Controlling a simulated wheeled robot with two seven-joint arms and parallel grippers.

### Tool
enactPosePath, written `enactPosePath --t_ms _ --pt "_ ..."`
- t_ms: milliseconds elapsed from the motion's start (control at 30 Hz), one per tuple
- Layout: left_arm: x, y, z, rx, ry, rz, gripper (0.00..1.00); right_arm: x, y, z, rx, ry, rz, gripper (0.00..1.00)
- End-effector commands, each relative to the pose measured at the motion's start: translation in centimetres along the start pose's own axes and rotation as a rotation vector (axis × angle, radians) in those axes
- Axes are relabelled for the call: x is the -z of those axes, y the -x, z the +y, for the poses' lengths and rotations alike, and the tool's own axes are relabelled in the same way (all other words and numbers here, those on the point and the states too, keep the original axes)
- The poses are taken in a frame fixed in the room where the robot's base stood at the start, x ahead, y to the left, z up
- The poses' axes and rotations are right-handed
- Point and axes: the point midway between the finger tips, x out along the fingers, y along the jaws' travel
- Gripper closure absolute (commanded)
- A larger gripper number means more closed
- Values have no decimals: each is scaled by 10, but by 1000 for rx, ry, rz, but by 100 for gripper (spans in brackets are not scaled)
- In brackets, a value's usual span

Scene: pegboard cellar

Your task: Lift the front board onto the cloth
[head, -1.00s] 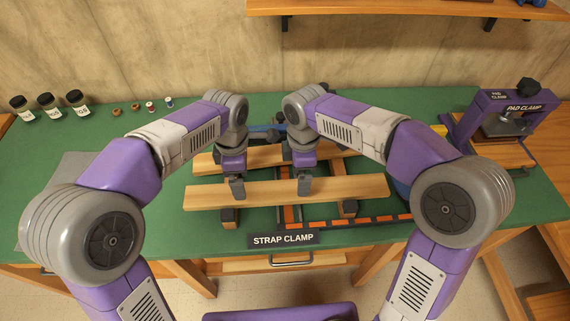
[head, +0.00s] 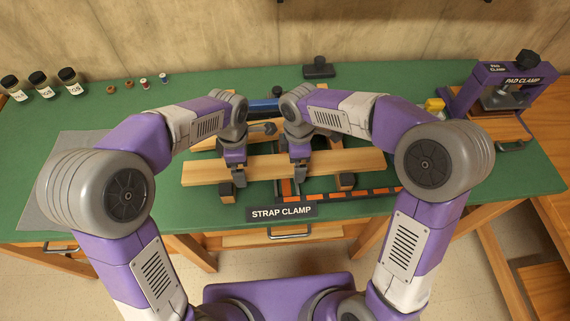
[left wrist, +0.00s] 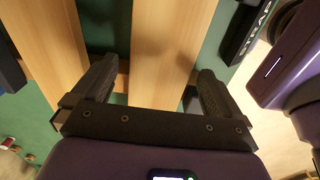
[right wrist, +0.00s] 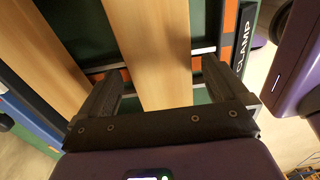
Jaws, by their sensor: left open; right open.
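The front board (head: 350,164) is a long pale wooden plank lying left to right across the strap clamp (head: 282,211). The rear board (head: 202,141) lies behind it, partly hidden by my arms. My left gripper (head: 238,176) is open over the left part of the front board, with a finger on either side of it; the board runs between the fingers in the left wrist view (left wrist: 170,50). My right gripper (head: 299,173) straddles the board further right, also open, as the right wrist view (right wrist: 150,50) shows. The grey cloth (head: 85,150) lies at the left, partly behind my left arm.
Several dark jars (head: 40,85) and small spools (head: 145,83) stand at the back left. A purple pad clamp (head: 510,85) stands at the back right. A black block (head: 318,68) sits behind the boards.

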Motion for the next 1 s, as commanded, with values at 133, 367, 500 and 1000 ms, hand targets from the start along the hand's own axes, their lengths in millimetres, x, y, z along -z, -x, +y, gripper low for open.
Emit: enactPosePath --t_ms 133,367,500,1000 --pt "0 -6 0 0 0 0 0 0 -6 0 2 0 -1 0" --pt "0 -6 0 0 0 0 0 0 -6 0 1 0 0 0" --pt "0 -6 0 0 0 0 20 0 -6 0 1 0 0 20" --pt "0 -6 0 -1 0 -1 73 0 -6 0 0 1 0 73"
